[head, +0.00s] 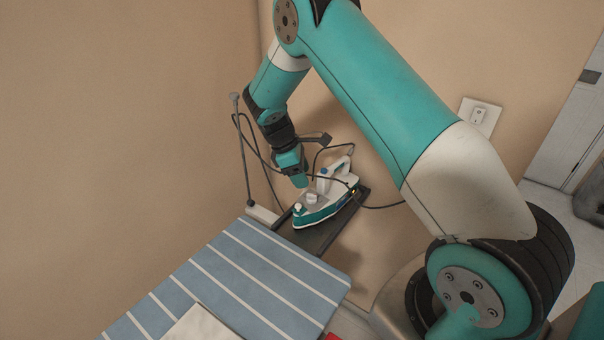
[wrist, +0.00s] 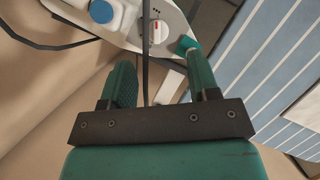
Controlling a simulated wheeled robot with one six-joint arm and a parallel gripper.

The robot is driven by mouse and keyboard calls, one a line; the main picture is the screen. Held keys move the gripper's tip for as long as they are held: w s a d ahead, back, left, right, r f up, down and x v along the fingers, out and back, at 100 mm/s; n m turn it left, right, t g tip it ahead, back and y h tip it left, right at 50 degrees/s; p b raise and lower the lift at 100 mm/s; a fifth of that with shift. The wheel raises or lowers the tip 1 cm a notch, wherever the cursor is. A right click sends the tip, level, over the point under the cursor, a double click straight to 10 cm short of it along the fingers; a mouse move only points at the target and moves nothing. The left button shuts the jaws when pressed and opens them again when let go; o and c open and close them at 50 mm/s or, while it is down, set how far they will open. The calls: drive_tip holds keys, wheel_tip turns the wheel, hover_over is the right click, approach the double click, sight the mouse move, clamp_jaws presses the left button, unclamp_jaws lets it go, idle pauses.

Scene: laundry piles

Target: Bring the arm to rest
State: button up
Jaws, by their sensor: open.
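My arm reaches over from the right in the head view and bends down to my gripper (head: 300,182), just above and to the left of a white and teal iron (head: 326,200). The iron rests on a dark stand (head: 318,238). In the wrist view my gripper (wrist: 158,62) is open, its two green fingers apart with nothing clasped between them. The iron (wrist: 135,32), with a dial and a blue cap, lies beyond the fingertips. I cannot tell whether a finger touches it.
A blue striped ironing board (head: 245,275) adjoins the stand, with a pale cloth (head: 203,325) on it. A thin upright rod (head: 242,150) and dark cord (head: 385,206) are near the gripper. The cord crosses between the fingers in the wrist view. Walls stand behind; an outlet (head: 479,116) is right.

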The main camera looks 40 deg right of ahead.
drive_tip(key=shift+d, duration=0.1)
drive_tip(key=s+a+r+m+t+y+b, duration=0.1)
drive_tip(key=s+a+r+y, duration=0.1)
drive_tip(key=s+a+r, duration=0.45)
drive_tip(key=s+a+r+m+t+y+b, duration=0.15)
drive_tip(key=s+a+r, duration=0.25)
drive_tip(key=a+r, duration=0.45)
drive_tip(key=s+a+r+y, duration=0.2)
drive_tip(key=s+a, duration=0.2)
drive_tip(key=s, duration=0.5)
drive_tip(key=s+a+r+m+y+b, duration=0.1)
drive_tip(key=s+a, duration=0.3)
drive_tip(key=s, duration=0.5)
drive_tip(key=shift+s+r+y+b, duration=0.3)
drive_tip(key=shift+r+y, duration=0.35)
drive_tip(key=shift+r, duration=0.15)
